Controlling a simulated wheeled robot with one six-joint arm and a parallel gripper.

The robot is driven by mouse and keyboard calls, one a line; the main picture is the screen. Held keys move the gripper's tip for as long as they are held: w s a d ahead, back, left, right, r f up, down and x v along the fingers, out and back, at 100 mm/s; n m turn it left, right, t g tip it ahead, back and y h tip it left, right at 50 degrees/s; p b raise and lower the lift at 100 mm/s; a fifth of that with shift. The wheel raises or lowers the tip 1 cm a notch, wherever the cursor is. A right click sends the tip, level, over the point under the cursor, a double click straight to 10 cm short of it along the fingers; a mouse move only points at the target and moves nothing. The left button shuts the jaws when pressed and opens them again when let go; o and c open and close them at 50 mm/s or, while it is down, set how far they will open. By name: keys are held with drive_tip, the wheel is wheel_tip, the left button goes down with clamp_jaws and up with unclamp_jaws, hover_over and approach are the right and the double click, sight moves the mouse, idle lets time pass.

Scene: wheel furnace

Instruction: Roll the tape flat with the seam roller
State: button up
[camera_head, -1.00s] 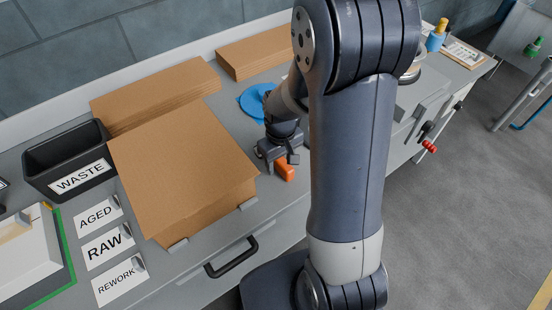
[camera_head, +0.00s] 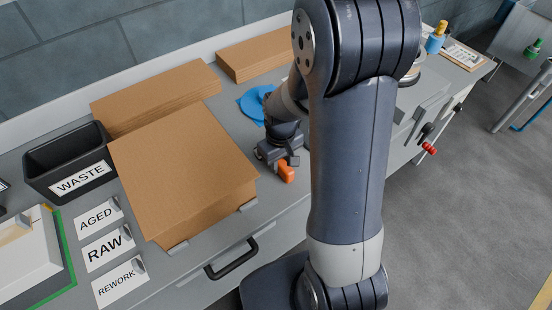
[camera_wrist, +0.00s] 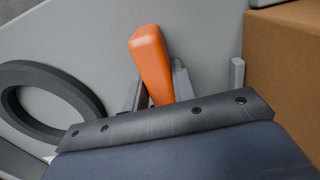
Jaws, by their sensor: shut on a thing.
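An orange handle (camera_head: 287,174), which looks like the seam roller's, is between the fingers of my gripper (camera_head: 283,161) at the bench's front edge, right of the cardboard box. In the wrist view my gripper (camera_wrist: 159,88) is shut on the orange handle (camera_wrist: 152,58). The roller's wheel is hidden. The closed brown box (camera_head: 178,160) stands on the bench to the left; its side (camera_wrist: 285,70) shows at the right of the wrist view. I cannot make out any tape on the box's visible faces.
A dark ring (camera_wrist: 25,75) lies on the bench near my gripper. A blue round item (camera_head: 252,103) lies behind it. Flat cardboard stacks (camera_head: 155,95) lie at the back. A black WASTE bin (camera_head: 65,158) and label cards (camera_head: 108,248) are at the left.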

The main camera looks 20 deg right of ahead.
drive_tip(key=shift+r+p, duration=1.8)
drive_tip(key=shift+r, duration=0.65)
